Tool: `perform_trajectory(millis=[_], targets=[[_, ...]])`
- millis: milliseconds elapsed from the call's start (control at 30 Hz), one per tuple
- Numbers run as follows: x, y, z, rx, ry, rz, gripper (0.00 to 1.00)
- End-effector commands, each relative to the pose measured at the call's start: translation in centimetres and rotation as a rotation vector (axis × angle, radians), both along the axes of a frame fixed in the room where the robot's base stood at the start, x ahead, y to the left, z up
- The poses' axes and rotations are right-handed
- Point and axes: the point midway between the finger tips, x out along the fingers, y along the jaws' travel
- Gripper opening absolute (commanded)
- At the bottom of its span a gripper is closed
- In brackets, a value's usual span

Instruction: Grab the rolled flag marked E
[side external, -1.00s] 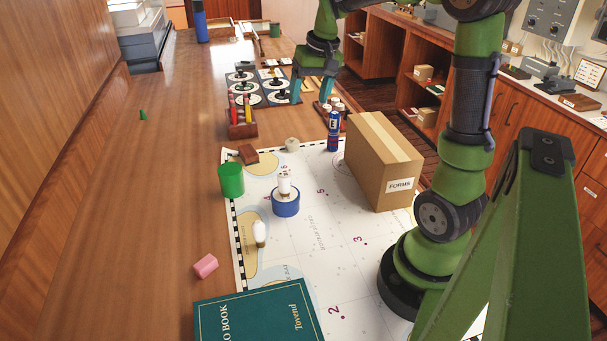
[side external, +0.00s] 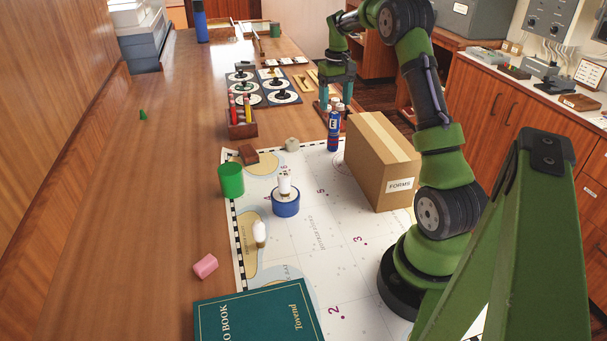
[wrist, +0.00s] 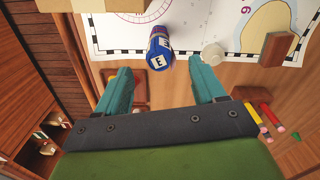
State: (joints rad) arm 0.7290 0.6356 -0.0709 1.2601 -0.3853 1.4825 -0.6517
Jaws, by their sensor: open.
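The rolled flag marked E (side external: 333,130) is a blue cylinder with a white E label, standing upright near the chart's far edge, left of the cardboard box. It also shows in the wrist view (wrist: 160,52), just beyond the gap between my fingertips. My gripper (side external: 335,100) is open, teal fingers pointing down, on the far side of the flag over a small wooden rack (side external: 346,116) with white-topped pieces. In the wrist view my gripper (wrist: 161,80) has nothing between its fingers, and the flag appears apart from both.
The FORMS box (side external: 382,160) stands close right of the flag. A stone-like lump (side external: 292,144), brown block (side external: 249,154) and pencil holder (side external: 241,124) lie to the left. The left tabletop is mostly clear.

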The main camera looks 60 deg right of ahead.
Motion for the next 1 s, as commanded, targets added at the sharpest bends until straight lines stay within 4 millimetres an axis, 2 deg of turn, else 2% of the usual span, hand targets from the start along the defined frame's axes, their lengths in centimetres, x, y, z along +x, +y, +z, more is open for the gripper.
perform_trajectory(millis=[33,133,367,700,1000], targets=[[-0.1,0.1,-1.1,0.003,0.003,0.0,0.69],[0.0,0.0,-2.7,0.002,0.001,-0.001,0.69],[0.0,0.0,-4.4,-0.001,-0.001,-0.001,0.69],[0.2,-0.4,-8.9,0.0,0.0,0.0,0.69],[0.2,-0.3,-9.3,-0.001,-0.002,-0.001,0.69]])
